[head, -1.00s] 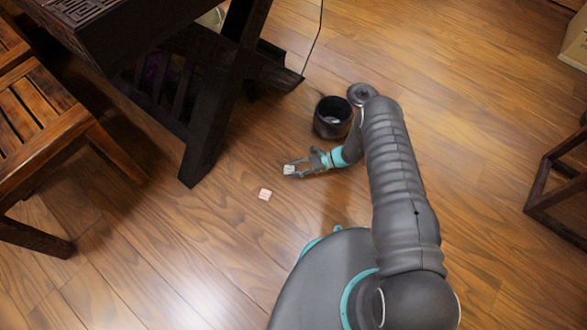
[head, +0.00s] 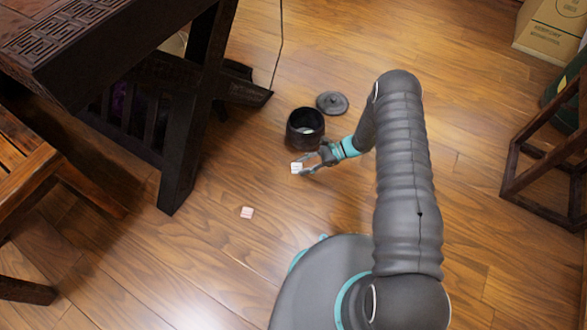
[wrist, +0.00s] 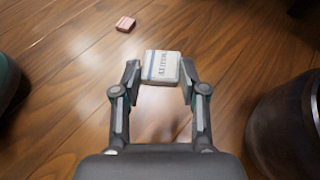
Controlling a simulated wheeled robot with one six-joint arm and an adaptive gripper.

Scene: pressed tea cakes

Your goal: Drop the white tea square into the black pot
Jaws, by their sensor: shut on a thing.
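The white tea square (head: 296,168) is held between the fingertips of my gripper (head: 309,164). In the wrist view the white tea square (wrist: 161,66) shows dark lettering and a blue stripe, with a finger of my gripper (wrist: 160,82) on either side. The black pot (head: 305,128) stands open on the floor, just beyond my gripper in the head view, with something pale inside. The pot (wrist: 285,130) also shows at the right edge of the wrist view, beside my gripper. The square is outside the pot, on its near side.
A pink tea square (head: 247,212) lies on the wooden floor, also in the wrist view (wrist: 126,24). The pot's dark lid (head: 332,103) lies behind the pot. A dark table (head: 185,125) stands left, a wooden stand (head: 515,165) right. The floor between is mostly clear.

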